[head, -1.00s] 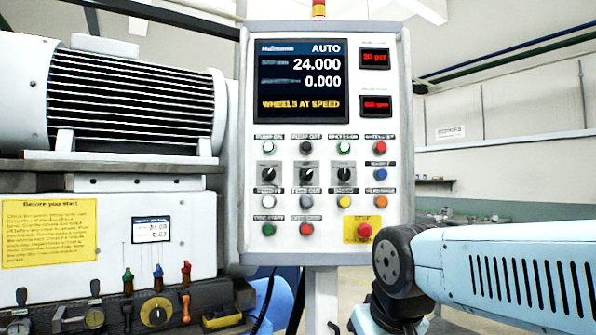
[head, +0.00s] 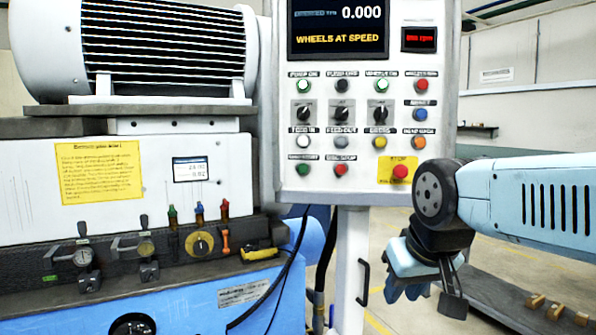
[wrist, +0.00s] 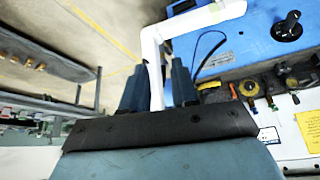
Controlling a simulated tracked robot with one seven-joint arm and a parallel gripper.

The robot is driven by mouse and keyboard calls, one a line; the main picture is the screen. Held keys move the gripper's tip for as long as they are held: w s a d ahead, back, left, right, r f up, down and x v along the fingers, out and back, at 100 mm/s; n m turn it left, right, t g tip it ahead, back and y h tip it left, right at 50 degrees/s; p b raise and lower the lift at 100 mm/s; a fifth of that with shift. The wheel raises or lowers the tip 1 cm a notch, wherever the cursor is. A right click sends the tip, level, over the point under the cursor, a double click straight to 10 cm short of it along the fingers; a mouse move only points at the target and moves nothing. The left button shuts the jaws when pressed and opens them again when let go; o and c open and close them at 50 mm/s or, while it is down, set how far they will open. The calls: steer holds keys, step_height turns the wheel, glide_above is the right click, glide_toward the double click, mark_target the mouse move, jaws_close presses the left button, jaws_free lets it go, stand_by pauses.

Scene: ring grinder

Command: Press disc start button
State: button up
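The control panel (head: 350,120) stands upright in the middle of the head view. In its lowest row, at the left, is a green button (head: 302,169) under a blurred label, which looks like the disc start button. A red button (head: 340,170) is just right of it. My gripper (head: 425,290) hangs low, below and to the right of the panel, clear of the buttons. Its fingers look apart and empty. In the wrist view the fingers (wrist: 157,85) show with a gap, and the white panel post lies beyond them. The panel's buttons are not seen there.
A red stop button on a yellow plate (head: 398,171) is at the panel's lower right, near my arm. The panel's post (head: 350,265) stands left of my gripper. The grinder with levers and dials (head: 200,242) fills the left.

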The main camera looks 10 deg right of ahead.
jaws_close()
stand_by(1.4)
